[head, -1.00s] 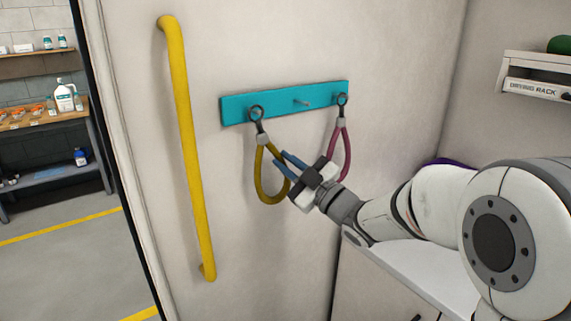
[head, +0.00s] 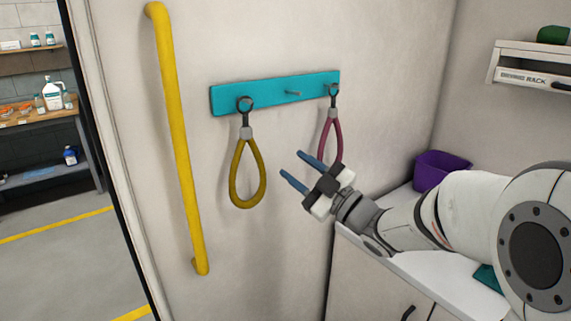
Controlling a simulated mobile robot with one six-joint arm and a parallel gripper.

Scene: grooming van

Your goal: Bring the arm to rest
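My gripper (head: 297,169) is open and empty in the head view, its two blue fingers spread apart and pointing up and left. It is in front of the wall, to the right of a yellow looped lead (head: 234,189) and below and left of a dark pink looped lead (head: 325,128). The yellow lead hangs by its ring from the left peg of a teal rail (head: 268,93). The pink lead hangs from the right peg; my gripper hides its lower end.
A yellow grab bar (head: 178,150) runs down the wall at the left. A purple bin (head: 438,168) stands on the white counter behind my arm. A drying rack shelf (head: 530,68) is at the upper right. An open doorway with a workbench (head: 45,115) is at far left.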

